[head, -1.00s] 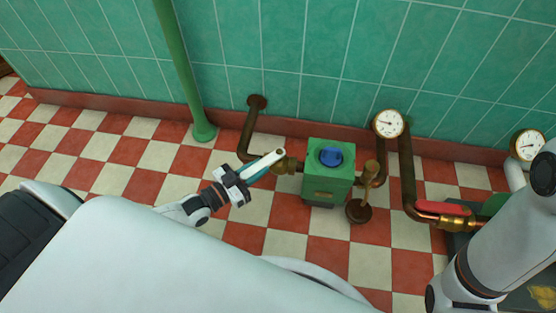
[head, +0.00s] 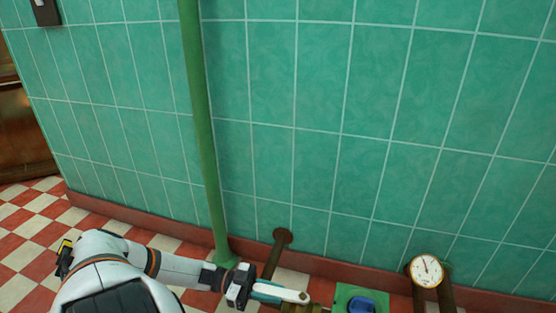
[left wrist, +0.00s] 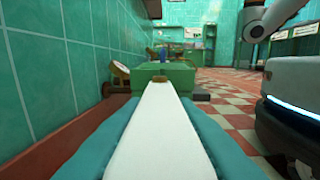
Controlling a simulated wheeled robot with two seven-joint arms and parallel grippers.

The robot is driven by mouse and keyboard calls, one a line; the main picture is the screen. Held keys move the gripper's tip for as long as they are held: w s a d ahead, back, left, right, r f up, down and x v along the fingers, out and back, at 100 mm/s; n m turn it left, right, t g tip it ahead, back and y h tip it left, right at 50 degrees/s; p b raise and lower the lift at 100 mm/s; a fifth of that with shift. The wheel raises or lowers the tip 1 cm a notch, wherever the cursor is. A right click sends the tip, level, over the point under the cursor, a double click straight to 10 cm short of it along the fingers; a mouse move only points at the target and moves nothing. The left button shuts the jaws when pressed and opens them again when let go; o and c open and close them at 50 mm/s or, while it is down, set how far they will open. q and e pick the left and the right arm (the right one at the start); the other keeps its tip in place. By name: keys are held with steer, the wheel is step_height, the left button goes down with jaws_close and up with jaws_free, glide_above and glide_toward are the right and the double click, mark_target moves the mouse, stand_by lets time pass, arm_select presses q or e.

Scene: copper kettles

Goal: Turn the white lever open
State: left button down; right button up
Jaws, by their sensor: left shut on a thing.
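The white lever (head: 286,294) shows at the bottom of the head view, on the brass valve (head: 300,308) of a brown pipe, with its free part towards the left. My left gripper (head: 268,291) has its teal fingers shut on the lever. In the left wrist view the lever (left wrist: 160,125) runs straight ahead between the teal fingers, one on each side. The lower part of the valve is cut off in the head view. My right gripper is not in view.
A green post (head: 206,130) stands close behind my left wrist. The green box (head: 343,295) with a blue knob (head: 361,305) is right of the valve. A round gauge (head: 426,271) is farther right. The tiled wall (head: 320,110) closes the back.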

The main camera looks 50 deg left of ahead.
arm_select(q)
steer(key=shift+w+a+f+m+g+h, duration=0.15)
steer(key=shift+m+g+h, duration=0.15)
steer(key=shift+m+g, duration=0.15)
steer(key=c, duration=1.2)
jaws_free()
steer(key=shift+w, duration=0.1)
steer(key=shift+o, duration=0.2)
steer(key=v, duration=1.2)
steer(key=shift+p, duration=0.45)
